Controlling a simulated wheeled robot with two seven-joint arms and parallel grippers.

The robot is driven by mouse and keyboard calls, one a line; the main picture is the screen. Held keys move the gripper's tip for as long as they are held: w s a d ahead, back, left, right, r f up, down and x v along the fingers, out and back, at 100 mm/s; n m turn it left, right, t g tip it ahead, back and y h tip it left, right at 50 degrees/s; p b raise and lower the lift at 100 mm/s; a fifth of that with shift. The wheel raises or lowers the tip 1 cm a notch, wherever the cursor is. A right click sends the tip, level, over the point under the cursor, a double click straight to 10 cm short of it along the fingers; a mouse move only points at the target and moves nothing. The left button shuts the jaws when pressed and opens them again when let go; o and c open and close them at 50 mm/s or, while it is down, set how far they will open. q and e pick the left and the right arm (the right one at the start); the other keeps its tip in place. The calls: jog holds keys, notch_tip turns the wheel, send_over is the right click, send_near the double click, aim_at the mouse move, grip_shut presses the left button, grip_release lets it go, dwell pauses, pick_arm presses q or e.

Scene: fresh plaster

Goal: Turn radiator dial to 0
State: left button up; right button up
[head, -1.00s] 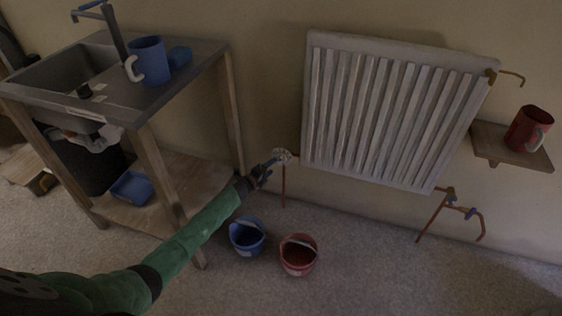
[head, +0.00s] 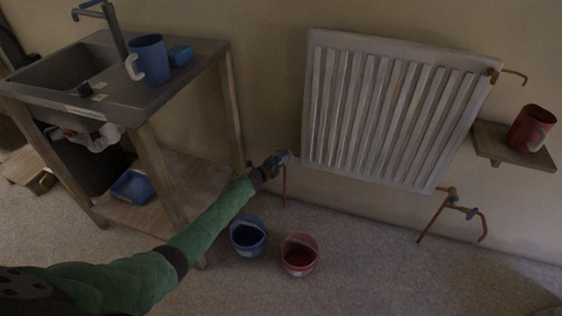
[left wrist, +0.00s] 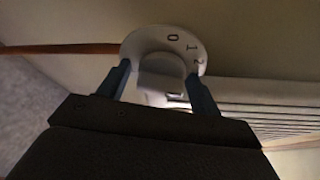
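The white radiator (head: 395,112) hangs on the wall in the head view. Its dial (left wrist: 160,72) shows in the left wrist view as a pale round knob on a white disc marked 0, 1 and 2. The 0 is near the top of the disc, with 1 and 2 to its right. My left gripper (head: 280,158) is at the radiator's lower left corner and mostly covers the dial in the head view. In the left wrist view its two blue fingers (left wrist: 158,84) stand open on either side of the knob, with a small gap at the left. My right gripper is out of view.
A sink bench (head: 190,92) with a blue mug (head: 150,60) stands at left. A blue bucket (head: 247,251) and a red bucket (head: 299,271) sit on the floor below my left arm. A shelf (head: 487,146) with a red mug (head: 530,128) is at right.

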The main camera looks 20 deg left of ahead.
pick_arm(q)
jog(key=c, duration=0.7)
jog(key=shift+c, duration=0.2)
